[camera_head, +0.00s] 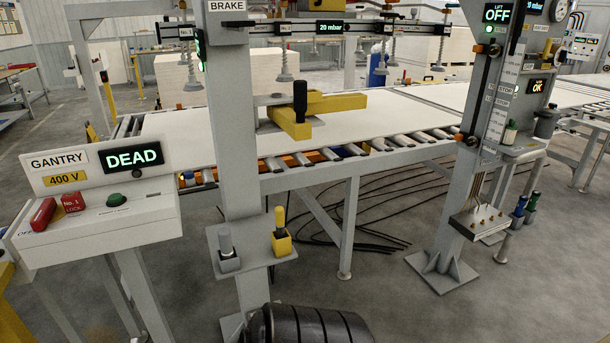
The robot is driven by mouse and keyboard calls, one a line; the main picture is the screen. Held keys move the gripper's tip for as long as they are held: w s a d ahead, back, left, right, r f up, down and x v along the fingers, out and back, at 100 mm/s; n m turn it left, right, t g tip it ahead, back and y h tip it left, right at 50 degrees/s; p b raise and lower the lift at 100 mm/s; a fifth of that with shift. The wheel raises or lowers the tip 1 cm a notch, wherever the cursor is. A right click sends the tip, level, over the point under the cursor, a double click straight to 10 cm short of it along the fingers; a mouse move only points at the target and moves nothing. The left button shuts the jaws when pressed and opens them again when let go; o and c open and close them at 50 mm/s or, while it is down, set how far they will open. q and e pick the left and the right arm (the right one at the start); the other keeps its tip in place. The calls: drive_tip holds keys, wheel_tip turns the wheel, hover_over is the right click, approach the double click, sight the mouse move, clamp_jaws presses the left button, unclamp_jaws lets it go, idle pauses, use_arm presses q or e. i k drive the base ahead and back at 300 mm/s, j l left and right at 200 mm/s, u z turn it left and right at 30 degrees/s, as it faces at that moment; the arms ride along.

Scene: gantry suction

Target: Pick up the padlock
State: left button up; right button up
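A small red block with a label reading "No. 1 LOCK" (74,202) sits on the sloping top of the grey gantry control box (110,228) at the left. It looks like the padlock; its shackle cannot be made out. A longer red piece (42,214), tilted, lies just left of it, and I cannot tell whether it is a handle or a tag. The box's panel shows "DEAD" (133,158) lit in green.
A green button (116,199) is right of the red block. A grey post (238,200) with a small shelf (252,256) stands right of the box. Behind is a roller table with a white board (400,120). Black cables (385,210) lie on the floor.

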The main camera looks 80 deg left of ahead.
sight(71, 202)
drive_tip(key=u, duration=1.95)
